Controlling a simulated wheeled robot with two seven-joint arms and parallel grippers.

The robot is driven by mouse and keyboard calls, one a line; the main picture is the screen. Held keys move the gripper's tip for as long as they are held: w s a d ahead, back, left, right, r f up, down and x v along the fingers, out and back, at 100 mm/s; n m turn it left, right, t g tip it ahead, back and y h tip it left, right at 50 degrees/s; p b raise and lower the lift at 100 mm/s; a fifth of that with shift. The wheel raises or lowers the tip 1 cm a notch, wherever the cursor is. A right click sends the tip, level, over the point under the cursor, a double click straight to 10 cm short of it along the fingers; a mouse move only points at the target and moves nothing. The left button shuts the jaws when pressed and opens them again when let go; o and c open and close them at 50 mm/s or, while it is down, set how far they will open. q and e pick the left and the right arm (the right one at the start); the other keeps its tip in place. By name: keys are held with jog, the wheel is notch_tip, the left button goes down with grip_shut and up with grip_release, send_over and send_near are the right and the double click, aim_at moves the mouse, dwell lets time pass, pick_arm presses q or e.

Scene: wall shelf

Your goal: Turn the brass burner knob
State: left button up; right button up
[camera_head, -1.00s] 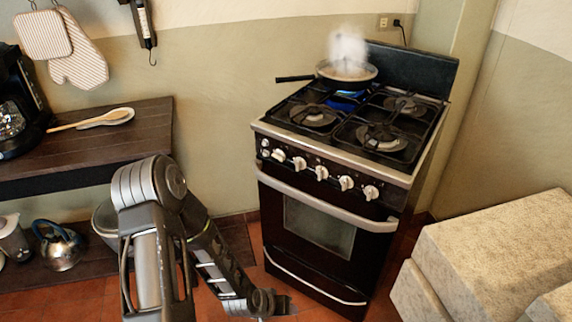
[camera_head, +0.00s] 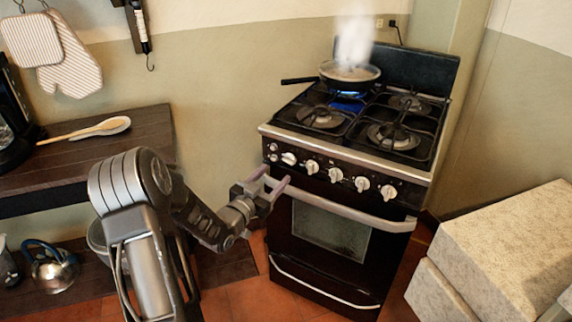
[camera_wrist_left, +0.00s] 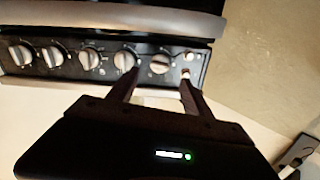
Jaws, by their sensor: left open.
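The black stove (camera_head: 345,200) has a front panel with a row of several knobs. They look silvery-white in the head view, and none is clearly brass. My left gripper (camera_head: 268,180) is open and empty, in front of the panel's left end, below the leftmost large knob (camera_head: 289,158). In the left wrist view my gripper's fingers (camera_wrist_left: 160,82) point at the panel, with one slightly tan knob (camera_wrist_left: 160,63) lined up between the tips. I cannot tell whether the fingers reach around it. My right gripper is not in view.
A steaming pan (camera_head: 349,73) sits over a blue flame on the back left burner. A long oven handle (camera_head: 340,212) runs below the knobs. A wooden shelf (camera_head: 130,135) with a spoon stands left, and a stone-like block (camera_head: 510,240) stands right.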

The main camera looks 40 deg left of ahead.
aim_at(287, 162)
pick_arm(q)
jog(key=w, duration=0.7)
jog(key=shift+w+a+p, duration=0.15)
jog(key=shift+a+p, duration=0.2)
jog(key=shift+a, duration=0.05)
jog(key=shift+c, duration=0.5)
jog(key=shift+f, duration=0.1)
grip_shut()
